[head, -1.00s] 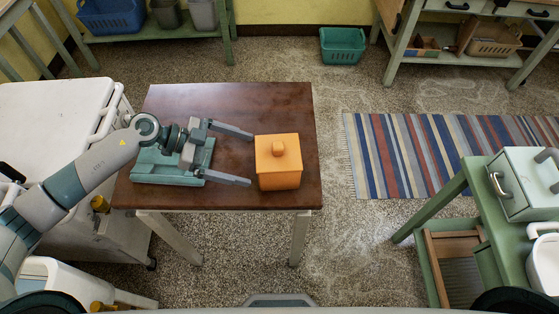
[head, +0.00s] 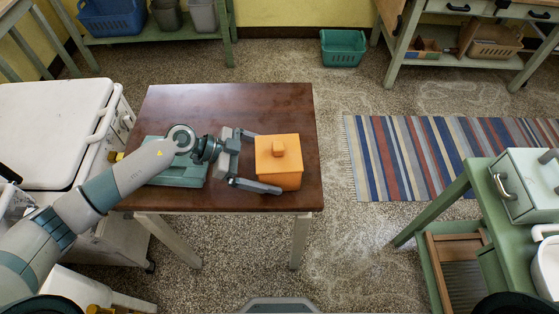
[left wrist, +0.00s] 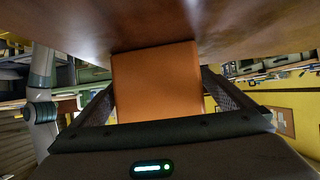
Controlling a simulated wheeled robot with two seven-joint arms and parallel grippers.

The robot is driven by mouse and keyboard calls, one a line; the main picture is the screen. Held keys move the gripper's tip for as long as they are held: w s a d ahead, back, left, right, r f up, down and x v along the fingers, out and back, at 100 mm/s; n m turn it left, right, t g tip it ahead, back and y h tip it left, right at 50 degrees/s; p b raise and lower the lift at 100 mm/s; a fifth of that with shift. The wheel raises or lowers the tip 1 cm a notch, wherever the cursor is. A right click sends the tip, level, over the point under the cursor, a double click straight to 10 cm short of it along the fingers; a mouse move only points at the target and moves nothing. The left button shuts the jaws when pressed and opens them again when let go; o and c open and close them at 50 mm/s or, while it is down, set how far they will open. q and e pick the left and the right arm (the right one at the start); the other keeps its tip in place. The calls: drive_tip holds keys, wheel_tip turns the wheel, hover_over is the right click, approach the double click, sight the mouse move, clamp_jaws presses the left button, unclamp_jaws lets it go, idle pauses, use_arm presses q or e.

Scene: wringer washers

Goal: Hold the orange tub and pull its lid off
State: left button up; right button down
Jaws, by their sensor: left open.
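The orange tub (head: 281,181) stands on the dark wooden table (head: 200,100) near its right edge. Its orange lid (head: 278,150) with a square knob (head: 279,147) sits on top. My left gripper (head: 266,162) is open, with one finger at the far side of the tub and the other at its near side. In the left wrist view the tub (left wrist: 157,85) fills the space between the two fingers. I cannot tell whether the fingers touch it. My right gripper is not in view.
A green tray-like object (head: 180,176) lies on the table under my left arm. A white washer (head: 50,130) stands to the left. A green stand (head: 465,185) with a pale green box (head: 525,185) is at the right. Striped rug (head: 440,150) and open floor lie between.

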use_arm(q)
drive_tip(key=shift+d+f, duration=0.35)
drive_tip(key=shift+d, duration=0.2)
drive_tip(key=c, duration=0.9)
